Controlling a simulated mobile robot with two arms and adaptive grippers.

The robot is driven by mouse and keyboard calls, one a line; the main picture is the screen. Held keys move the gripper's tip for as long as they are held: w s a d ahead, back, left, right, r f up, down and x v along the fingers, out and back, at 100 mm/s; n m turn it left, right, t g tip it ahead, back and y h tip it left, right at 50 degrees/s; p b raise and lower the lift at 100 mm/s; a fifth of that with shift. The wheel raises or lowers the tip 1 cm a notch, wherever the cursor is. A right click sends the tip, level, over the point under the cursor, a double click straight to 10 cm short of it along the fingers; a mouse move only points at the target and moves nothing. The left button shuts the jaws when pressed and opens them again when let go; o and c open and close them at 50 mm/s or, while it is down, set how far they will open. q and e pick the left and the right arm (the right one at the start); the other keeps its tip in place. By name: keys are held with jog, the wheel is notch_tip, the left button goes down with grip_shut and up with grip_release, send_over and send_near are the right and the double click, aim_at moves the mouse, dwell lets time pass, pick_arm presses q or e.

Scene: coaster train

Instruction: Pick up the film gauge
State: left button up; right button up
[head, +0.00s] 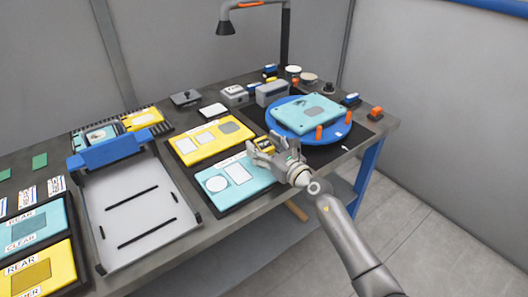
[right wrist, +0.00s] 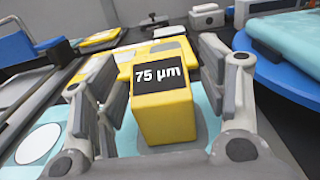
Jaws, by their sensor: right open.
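The film gauge is a yellow block with a black "75 µm" label (right wrist: 165,115), standing upright on or just over a light-blue panel in the right wrist view. In the head view the yellow gauge (head: 263,143) is partly hidden by my right gripper. My right gripper (head: 268,149) is open, with one finger on each side of the gauge; it also shows in the right wrist view (right wrist: 158,65). Gaps show between the block and both fingers, so it is not gripped. My left gripper is not in view.
A blue round turntable (head: 283,128) with a light-blue plate (head: 308,113) and orange pegs stands to the right. A yellow panel (head: 187,149) lies behind, and a grey tray with a blue bar (head: 110,151) is left. A black lamp (head: 284,40) rises at the back.

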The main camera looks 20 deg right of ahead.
jog(key=shift+c, duration=0.5)
jog(key=c, duration=1.2)
jog(key=shift+r, duration=0.1)
jog(key=shift+c, duration=0.2)
